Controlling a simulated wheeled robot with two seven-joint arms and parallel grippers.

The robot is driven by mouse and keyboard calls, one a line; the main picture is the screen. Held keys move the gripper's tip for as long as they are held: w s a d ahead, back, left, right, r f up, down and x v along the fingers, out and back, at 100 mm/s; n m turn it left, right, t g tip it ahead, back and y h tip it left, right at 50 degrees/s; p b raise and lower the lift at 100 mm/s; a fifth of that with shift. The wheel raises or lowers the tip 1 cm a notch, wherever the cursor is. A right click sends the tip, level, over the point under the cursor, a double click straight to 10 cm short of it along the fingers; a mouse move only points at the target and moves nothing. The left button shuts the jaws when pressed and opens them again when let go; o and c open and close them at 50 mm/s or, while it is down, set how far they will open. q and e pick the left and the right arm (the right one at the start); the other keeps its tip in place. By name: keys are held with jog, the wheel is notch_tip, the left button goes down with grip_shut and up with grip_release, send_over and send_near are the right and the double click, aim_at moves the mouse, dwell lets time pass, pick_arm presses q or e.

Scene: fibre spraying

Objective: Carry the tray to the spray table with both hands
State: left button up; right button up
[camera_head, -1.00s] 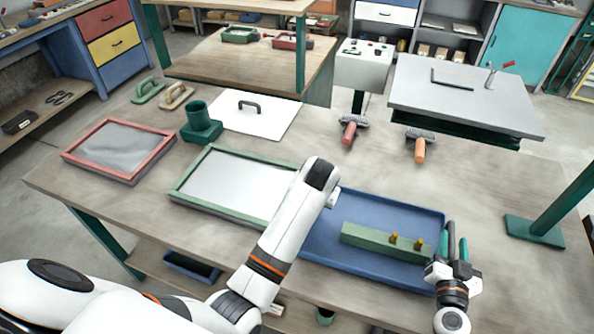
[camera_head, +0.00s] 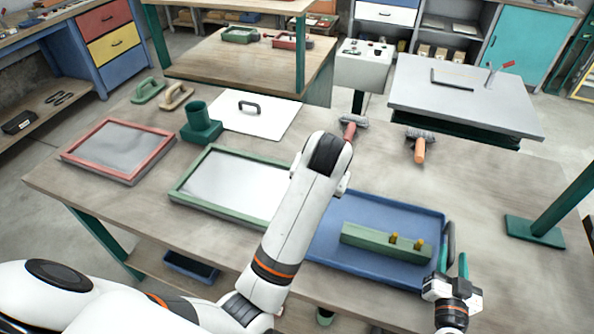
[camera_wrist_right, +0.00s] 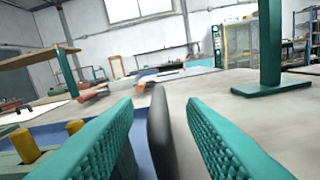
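The blue tray (camera_head: 345,262) lies on the wooden workbench and holds a long green block (camera_head: 370,240) with two yellow knobs. A dark upright handle (camera_head: 450,238) stands at its right end; it also shows in the right wrist view (camera_wrist_right: 158,135). My right gripper (camera_head: 454,264) is at that handle. Its teal fingers (camera_wrist_right: 160,130) are apart, one on each side of the handle, with gaps showing. My left arm crosses in front of the tray's left end and hides it. My left gripper is not visible. A grey-topped table (camera_head: 455,95), possibly the spray table, stands behind at the right.
A green-framed screen (camera_head: 225,185) lies left of the tray, and a red-framed one (camera_head: 118,148) farther left. A green post base (camera_head: 535,230) stands at the right. The bench between tray and post is clear.

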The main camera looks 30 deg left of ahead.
jog(key=s, duration=0.5)
jog(key=s+d, duration=0.1)
jog(key=s, duration=0.2)
jog(key=shift+s, duration=0.1)
jog(key=shift+a, duration=0.1)
